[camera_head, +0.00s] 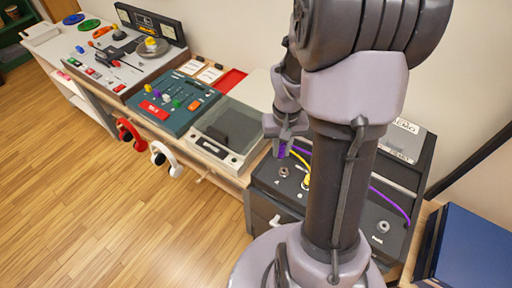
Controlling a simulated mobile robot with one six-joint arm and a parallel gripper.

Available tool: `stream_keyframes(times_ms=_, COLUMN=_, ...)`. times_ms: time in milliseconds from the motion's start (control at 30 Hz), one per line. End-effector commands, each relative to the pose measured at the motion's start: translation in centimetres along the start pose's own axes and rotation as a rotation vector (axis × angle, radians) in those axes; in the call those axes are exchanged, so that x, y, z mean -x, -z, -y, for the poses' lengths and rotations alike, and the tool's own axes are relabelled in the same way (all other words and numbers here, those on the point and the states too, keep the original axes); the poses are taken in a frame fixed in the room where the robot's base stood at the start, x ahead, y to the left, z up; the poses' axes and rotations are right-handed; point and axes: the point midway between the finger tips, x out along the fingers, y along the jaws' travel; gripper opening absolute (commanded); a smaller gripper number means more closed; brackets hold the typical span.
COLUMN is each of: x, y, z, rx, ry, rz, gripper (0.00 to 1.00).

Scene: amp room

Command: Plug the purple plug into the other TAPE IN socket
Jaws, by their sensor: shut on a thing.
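My gripper (284,134) points down above the left part of a dark amp unit (264,195). It is shut on the purple plug (282,151), which hangs from the jaws above a round metal socket (284,172). A gap seems to show between plug and socket. A purple cable (391,204) runs behind my arm and comes out on the right, bending down toward another round socket (383,227). A yellow plug with its cable (305,182) sits just right of the left socket. My arm hides the middle of the panel, and the socket labels are too small to read.
A turntable with a clear lid (228,133) stands left of the amp unit, then a teal mixer (172,101). Red headphones (130,131) and white headphones (163,158) hang at the bench front. A blue box (474,245) stands at right. The wooden floor at left is clear.

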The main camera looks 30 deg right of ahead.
Motion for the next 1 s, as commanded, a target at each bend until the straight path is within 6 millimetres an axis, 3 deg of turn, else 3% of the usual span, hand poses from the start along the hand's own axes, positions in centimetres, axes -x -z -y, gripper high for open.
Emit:
stream_keyframes(times_ms=67, x=0.6, y=-0.3, z=-1.4, rx=-0.036, ry=0.0, rz=-0.001, gripper=0.0)
stream_keyframes(times_ms=167, x=0.5, y=-0.5, z=-2.0, rx=-0.051, ry=0.0, rz=-0.001, gripper=0.0)
stream_keyframes(times_ms=733, x=-4.8, y=-0.5, z=-1.9, rx=-0.048, ry=0.0, rz=0.0, gripper=0.0)
stream_keyframes(times_ms=1000, x=-5.3, y=-0.5, z=-1.9, rx=-0.048, ry=0.0, rz=0.0, gripper=0.0)
